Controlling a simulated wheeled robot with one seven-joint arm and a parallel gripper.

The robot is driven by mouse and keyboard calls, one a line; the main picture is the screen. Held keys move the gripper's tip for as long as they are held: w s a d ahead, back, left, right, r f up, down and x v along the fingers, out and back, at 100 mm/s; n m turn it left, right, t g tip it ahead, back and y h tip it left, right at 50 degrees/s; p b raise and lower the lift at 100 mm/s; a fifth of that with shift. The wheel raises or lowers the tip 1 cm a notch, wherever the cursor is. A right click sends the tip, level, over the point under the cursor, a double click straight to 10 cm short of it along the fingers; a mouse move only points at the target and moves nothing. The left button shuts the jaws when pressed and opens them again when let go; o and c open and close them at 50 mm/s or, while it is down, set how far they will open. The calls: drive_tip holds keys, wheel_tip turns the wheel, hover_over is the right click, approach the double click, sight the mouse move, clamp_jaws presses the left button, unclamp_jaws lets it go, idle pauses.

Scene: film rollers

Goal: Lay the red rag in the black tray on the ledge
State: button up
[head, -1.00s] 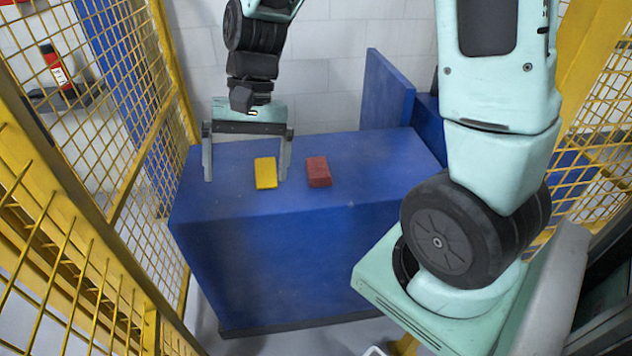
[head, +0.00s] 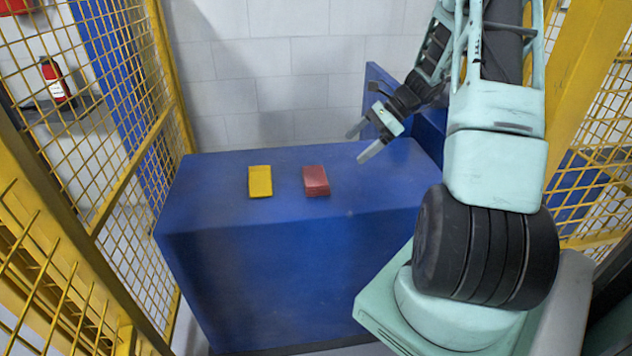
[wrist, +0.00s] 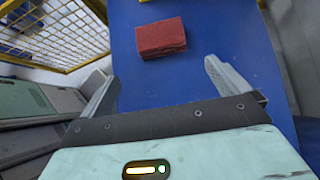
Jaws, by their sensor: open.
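The red rag (head: 315,180) looks like a flat folded block and lies on top of the blue cabinet (head: 290,225). A yellow block of similar shape (head: 260,181) lies to its left, apart from it. My gripper (head: 357,147) is open and empty, up and to the right of the red rag. In the wrist view, the red rag (wrist: 161,38) lies beyond the open fingers of my gripper (wrist: 161,74), not between them. I cannot make out a black tray on a ledge for certain in either view.
Yellow mesh fencing (head: 120,100) stands on the left, and more is on the right. A blue upright panel (head: 376,95) stands at the cabinet's back right. A red extinguisher (head: 55,80) is behind the left mesh. The cabinet top is otherwise clear.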

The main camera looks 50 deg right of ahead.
approach(321, 174)
drive_tip(key=x, duration=0.4)
drive_tip(key=shift+s+f, duration=0.2)
drive_tip(key=shift+s, duration=0.1)
drive_tip(key=shift+w+x, duration=0.2)
drive_tip(key=shift+x, duration=2.9)
drive_tip(key=shift+r, duration=0.1)
drive_tip(key=shift+c, duration=0.3)
drive_tip(key=c, duration=0.7)
drive_tip(key=shift+r, duration=0.1)
